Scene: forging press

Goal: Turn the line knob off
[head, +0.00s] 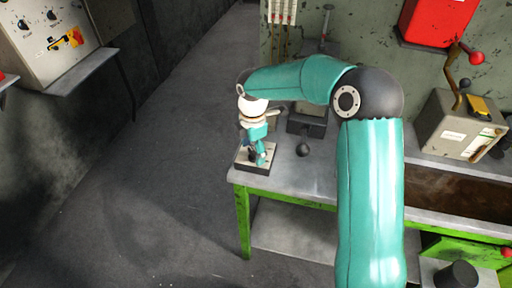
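A grey control cabinet (40,42) is at the upper left. It carries black knobs (24,25) and a red rotary switch (76,37) on a yellow plate. Their labels are too small to read, so I cannot tell which is the line knob. My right arm reaches left over the table, and my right gripper (259,155) points down over a small flat box (243,160) at the table's left corner. The gripper hides most of the box top. I cannot tell whether its fingers are open or touching anything. My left gripper is out of view.
The grey-topped table (305,183) has a green frame. A lever with a black ball (303,149) stands near the gripper. A red box (437,22) and a beige box (459,125) with a red-knobbed lever are at right. The floor (150,190) at left is clear.

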